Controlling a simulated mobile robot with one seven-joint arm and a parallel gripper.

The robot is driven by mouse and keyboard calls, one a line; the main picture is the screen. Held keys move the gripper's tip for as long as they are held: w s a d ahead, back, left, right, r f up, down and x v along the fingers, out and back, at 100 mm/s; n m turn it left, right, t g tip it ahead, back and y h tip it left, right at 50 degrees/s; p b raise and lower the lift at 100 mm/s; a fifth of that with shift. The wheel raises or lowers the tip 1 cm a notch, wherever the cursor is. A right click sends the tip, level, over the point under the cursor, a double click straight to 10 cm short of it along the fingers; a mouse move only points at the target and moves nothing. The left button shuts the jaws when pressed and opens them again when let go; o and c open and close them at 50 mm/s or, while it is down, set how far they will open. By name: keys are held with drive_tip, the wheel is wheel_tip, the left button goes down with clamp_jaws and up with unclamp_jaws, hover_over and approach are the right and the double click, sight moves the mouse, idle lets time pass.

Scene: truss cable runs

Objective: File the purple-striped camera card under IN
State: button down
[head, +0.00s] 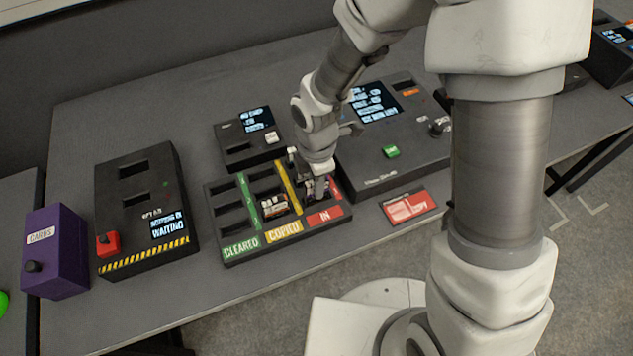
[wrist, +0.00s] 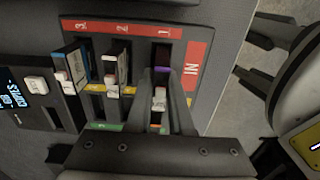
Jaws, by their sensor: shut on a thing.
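The black card tray (head: 237,255) has columns labelled CLEARED, COPIED and IN. My gripper (head: 318,186) is down at the front slot of the IN column. In the wrist view my gripper (wrist: 159,104) is shut on a card with a white-and-red tab (wrist: 159,98). A trace of purple (wrist: 161,72) shows between the fingers, at the slot marked 1. The card looks upright in or at that slot; its depth is hidden by the fingers. The red IN label (wrist: 191,66) lies just beside it.
Two more cards, one blue-edged (wrist: 66,71) and one pale (wrist: 116,70), stand by marks 3 and 2. A white-and-orange card (head: 274,205) is in the COPIED column. A console (head: 393,168) stands close to the right; a black WAITING box (head: 150,210) stands left.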

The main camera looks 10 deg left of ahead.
drive_tip(key=shift+f+b, duration=0.5)
drive_tip(key=shift+f, duration=0.2)
idle(0.7)
idle(0.4)
drive_tip(key=shift+c, duration=2.1)
unclamp_jaws()
drive_tip(key=shift+r, duration=0.15)
wheel_tip(320, 180, up, 7)
drive_tip(key=p, duration=0.6)
drive_tip(key=shift+r+p, duration=0.2)
drive_tip(key=shift+p, duration=0.15)
